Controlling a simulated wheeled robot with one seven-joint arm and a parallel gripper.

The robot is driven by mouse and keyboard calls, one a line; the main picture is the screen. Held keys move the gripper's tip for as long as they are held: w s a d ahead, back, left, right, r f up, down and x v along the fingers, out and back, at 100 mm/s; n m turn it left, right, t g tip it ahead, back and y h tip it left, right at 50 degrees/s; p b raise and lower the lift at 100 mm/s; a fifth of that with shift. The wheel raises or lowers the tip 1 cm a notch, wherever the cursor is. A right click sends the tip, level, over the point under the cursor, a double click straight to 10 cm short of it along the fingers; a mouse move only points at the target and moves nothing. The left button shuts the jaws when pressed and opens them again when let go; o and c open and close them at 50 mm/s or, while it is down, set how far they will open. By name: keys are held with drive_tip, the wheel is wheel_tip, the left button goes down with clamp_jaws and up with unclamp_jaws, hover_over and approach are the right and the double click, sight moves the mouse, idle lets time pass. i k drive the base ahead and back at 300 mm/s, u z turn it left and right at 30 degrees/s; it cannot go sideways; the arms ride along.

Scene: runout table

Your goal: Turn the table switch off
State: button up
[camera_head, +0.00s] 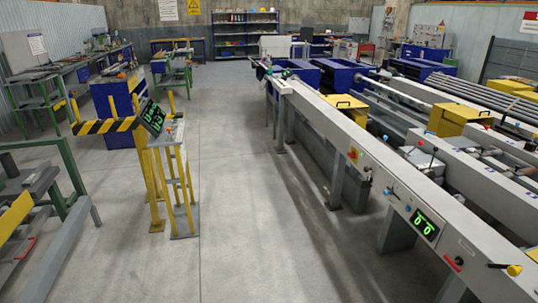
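The long grey runout table (330,122) runs from the back middle to the front right. On its near side is a dark panel with a green display (425,223) that looks like two zeros. A blue knob (388,191) sits to the left of the display. A red-handled lever (453,262) and a yellow-knobbed lever (512,269) are at the front right. I cannot tell which of these is the table switch, or its position. My gripper is not in view.
A yellow stand (187,190) with a tilted green-lit display (152,117) and a striped barrier (105,126) stands left of centre. A green-framed bench (75,165) is at the left front. The grey floor aisle (250,200) between is clear.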

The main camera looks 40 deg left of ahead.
sight(351, 155)
drive_tip(key=u, duration=1.2)
drive_tip(key=i, duration=2.6)
drive_tip(key=u, duration=0.65)
drive_tip(key=i, duration=1.1)
drive_tip(key=u, duration=0.05)
